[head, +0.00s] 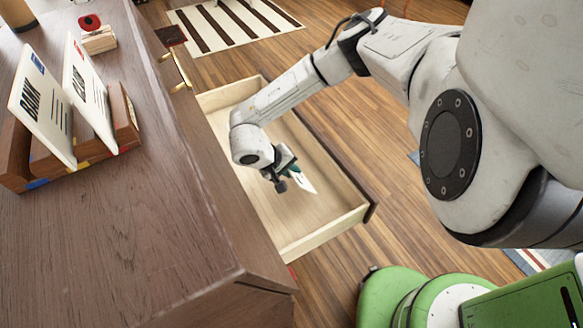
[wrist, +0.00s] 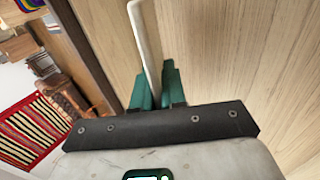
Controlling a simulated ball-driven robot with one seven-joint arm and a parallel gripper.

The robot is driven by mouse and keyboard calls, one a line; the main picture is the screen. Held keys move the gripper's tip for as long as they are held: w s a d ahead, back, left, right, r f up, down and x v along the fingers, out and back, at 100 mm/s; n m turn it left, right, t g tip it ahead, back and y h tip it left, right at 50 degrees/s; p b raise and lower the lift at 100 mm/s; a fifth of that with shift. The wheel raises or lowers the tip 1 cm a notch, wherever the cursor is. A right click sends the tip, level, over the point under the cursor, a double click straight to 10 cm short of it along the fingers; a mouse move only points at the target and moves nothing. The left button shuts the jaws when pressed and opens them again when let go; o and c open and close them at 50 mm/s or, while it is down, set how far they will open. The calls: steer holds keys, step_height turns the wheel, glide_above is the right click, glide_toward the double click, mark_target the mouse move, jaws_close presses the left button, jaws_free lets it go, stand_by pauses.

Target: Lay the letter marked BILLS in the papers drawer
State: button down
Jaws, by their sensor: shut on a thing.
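My gripper (head: 286,172) is shut on a white letter (head: 304,181) inside the outline of the open, light-wood drawer (head: 322,236). In the wrist view the letter (wrist: 147,45) shows edge-on as a thin white strip between the green fingertips (wrist: 155,85). Its marking cannot be read in either view. The drawer's pale wood (wrist: 245,50) fills much of the wrist view. I cannot tell whether the letter touches the drawer floor. The drawer looks otherwise empty where it is visible; my arm hides part of it.
On the brown cabinet top (head: 150,240), a wooden rack (head: 125,120) holds a letter marked BANK (head: 45,105) and another letter (head: 88,90). A small block (head: 98,40) with a red top stands behind. A striped rug (head: 235,25) lies on the floor.

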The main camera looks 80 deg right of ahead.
steer(key=shift+f+b, duration=1.1)
steer(key=shift+f, duration=0.8)
steer(key=c, duration=1.1)
jaws_free()
